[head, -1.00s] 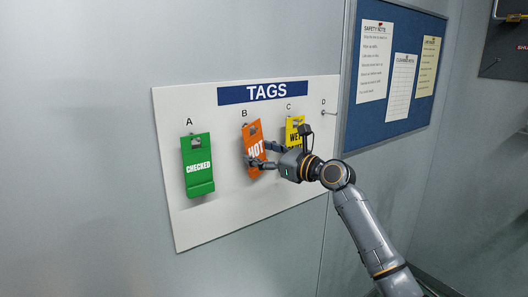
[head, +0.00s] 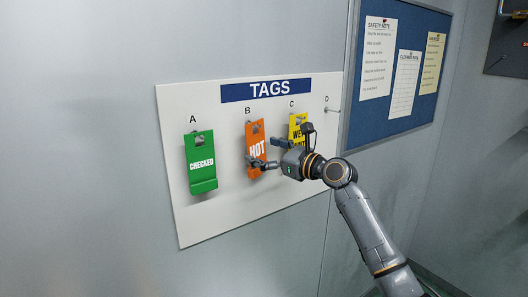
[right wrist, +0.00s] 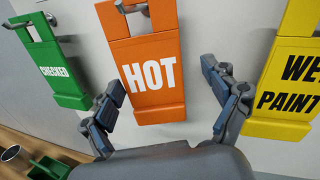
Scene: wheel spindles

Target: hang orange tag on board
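The orange tag (head: 254,132), marked HOT, hangs nearly upright at hook B on the white TAGS board (head: 225,215). In the right wrist view the orange tag (right wrist: 143,52) has a hook through the slot at its top. My right gripper (head: 266,152) is in front of the tag's lower right part. In the right wrist view its fingers (right wrist: 163,82) are spread wide, one on each side of the tag, with nothing held between them. My left gripper is not in view.
A green CHECKED tag (head: 199,150) hangs under A. A yellow WET PAINT tag (head: 298,121) hangs under C, partly hidden by my right gripper. Hook D (head: 333,110) is bare. A blue notice board (head: 420,100) with papers is to the right.

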